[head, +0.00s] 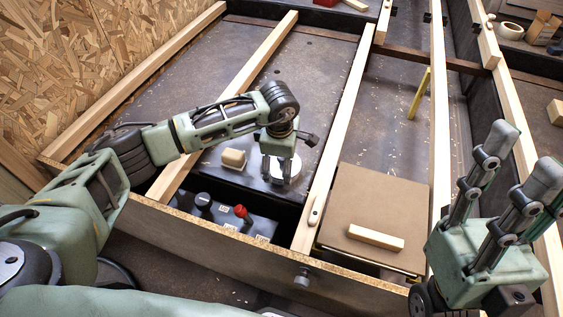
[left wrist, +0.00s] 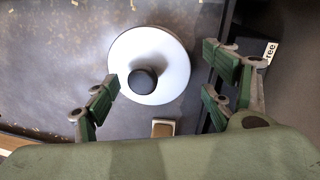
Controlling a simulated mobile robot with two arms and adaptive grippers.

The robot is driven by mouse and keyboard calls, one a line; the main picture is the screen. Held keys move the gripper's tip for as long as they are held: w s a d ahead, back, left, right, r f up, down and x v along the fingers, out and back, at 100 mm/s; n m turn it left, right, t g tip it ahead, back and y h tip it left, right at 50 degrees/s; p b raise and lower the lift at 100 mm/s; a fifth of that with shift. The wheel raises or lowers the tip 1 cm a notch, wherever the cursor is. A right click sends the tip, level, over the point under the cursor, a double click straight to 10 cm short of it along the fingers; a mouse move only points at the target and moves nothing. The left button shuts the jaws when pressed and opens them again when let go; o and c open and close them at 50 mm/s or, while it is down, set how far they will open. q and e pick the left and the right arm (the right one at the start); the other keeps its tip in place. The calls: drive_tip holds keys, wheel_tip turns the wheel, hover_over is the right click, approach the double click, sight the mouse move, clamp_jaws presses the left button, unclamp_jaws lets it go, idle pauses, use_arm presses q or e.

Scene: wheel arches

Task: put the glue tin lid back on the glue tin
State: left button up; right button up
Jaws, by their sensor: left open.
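A white round disc with a dark knob, which looks like the glue tin lid (left wrist: 175,82), lies between the spread jaws of my left gripper (left wrist: 160,88) in the left wrist view. In the head view the white disc (head: 287,179) shows low between and behind the fingers of the left gripper (head: 281,176), which points down, open and empty. I cannot tell whether the disc touches the fingers, or what is under it. No glue tin can be made out surely. My right gripper (head: 522,160) is at the right with its fingers up and apart, holding nothing visible.
A tan block (head: 233,158) lies left of the disc. A dark tray (head: 222,218) with a red knob (head: 241,211) is in front. Wooden rails (head: 330,150) run along both sides. A brown board (head: 385,205) with a wooden strip (head: 376,237) is at right.

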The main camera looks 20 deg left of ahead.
use_arm(q)
wheel_tip(320, 180, up, 11)
drive_tip(key=s, duration=0.1)
drive_tip(key=shift+s, duration=0.35)
drive_tip(key=shift+d, duration=0.1)
